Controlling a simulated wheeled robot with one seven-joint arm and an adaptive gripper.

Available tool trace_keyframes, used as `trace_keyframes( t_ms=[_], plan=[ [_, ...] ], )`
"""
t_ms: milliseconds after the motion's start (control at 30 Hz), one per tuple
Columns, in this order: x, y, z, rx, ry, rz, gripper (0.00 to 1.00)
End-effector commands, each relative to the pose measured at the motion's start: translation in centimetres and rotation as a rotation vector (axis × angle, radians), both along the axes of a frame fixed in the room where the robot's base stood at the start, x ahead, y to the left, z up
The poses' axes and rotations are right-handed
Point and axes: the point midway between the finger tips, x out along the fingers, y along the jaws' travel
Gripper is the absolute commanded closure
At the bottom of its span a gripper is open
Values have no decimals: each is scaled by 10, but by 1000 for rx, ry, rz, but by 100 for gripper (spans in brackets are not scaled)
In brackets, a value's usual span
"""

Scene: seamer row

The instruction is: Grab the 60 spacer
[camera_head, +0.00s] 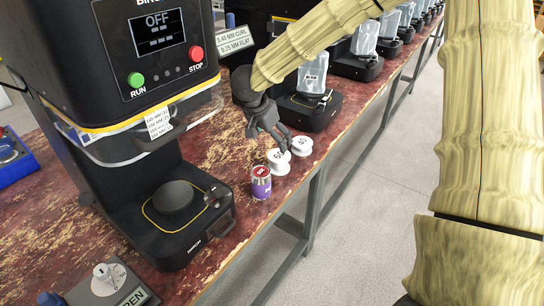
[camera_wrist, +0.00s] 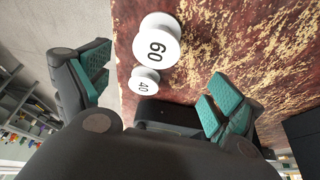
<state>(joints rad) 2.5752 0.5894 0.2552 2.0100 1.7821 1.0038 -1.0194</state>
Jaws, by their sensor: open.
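The 60 spacer (camera_head: 278,163) is a white, spool-like disc with black digits, standing on the worn red bench near its front edge. It also shows large at the top of the wrist view (camera_wrist: 157,40). A smaller-looking white 40 spacer (camera_head: 302,147) stands close to it, up and right in the head view; in the wrist view (camera_wrist: 143,82) it is just below the 60. My gripper (camera_head: 268,135) is open and empty, just above and behind the 60 spacer in the head view. In the wrist view its green-padded fingers (camera_wrist: 158,82) are spread wide.
A purple can with a red top (camera_head: 261,184) stands left of the 60 spacer. A black seamer (camera_head: 180,215) marked OFF fills the left. Another black machine base (camera_head: 312,110) stands behind the spacers. The bench edge drops to floor on the right.

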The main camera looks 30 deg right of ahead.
Motion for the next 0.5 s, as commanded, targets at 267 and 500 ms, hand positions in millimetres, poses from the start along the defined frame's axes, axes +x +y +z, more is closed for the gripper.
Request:
trace_keyframes(
  t_ms=[267,500],
  plan=[
    [9,-10,-37,-1,7,2,7],
    [10,-19,-55,0,7,0,7]
  ],
)
